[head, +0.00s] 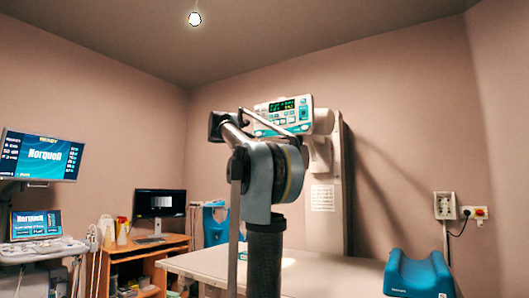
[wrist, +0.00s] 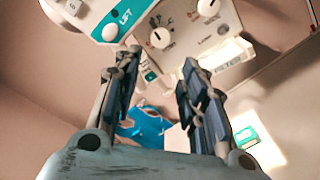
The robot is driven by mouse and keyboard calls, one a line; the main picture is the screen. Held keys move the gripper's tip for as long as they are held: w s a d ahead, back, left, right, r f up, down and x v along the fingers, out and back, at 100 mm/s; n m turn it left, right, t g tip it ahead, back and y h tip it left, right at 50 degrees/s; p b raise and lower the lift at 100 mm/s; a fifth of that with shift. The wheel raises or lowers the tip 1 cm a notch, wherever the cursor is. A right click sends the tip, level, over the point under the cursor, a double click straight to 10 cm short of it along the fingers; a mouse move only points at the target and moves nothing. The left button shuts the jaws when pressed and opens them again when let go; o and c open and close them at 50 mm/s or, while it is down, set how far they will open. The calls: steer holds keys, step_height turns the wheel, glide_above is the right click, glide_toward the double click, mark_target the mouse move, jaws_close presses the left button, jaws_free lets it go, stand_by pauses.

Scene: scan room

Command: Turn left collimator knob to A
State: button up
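In the wrist view, a white control panel (wrist: 190,38) carries two round white knobs. The left knob (wrist: 161,38) lies just beyond the gap between my fingertips. The right knob (wrist: 208,7) is at the top edge, up and to the right. Marks around the left knob are too small to read, so its setting is unclear. My gripper (wrist: 159,60) is open and empty, with a finger on each side below the left knob. No contact with the knob is visible. In the head view, the x-ray head (head: 283,113) with its lit display stands behind my arm.
A teal-edged panel with a LIFT label (wrist: 124,17) lies left of the knobs. In the head view, a pale table (head: 330,272) extends below, with a blue cushion (head: 418,273) on its right. Monitors (head: 41,155) and a wooden desk (head: 150,248) stand at left.

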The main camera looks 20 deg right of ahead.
steer(key=w+d+n, duration=0.4)
steer(key=w+d, duration=0.5)
steer(key=d, duration=0.2)
stand_by(0.7)
steer(key=shift+f, duration=0.1)
steer(key=c, duration=0.8)
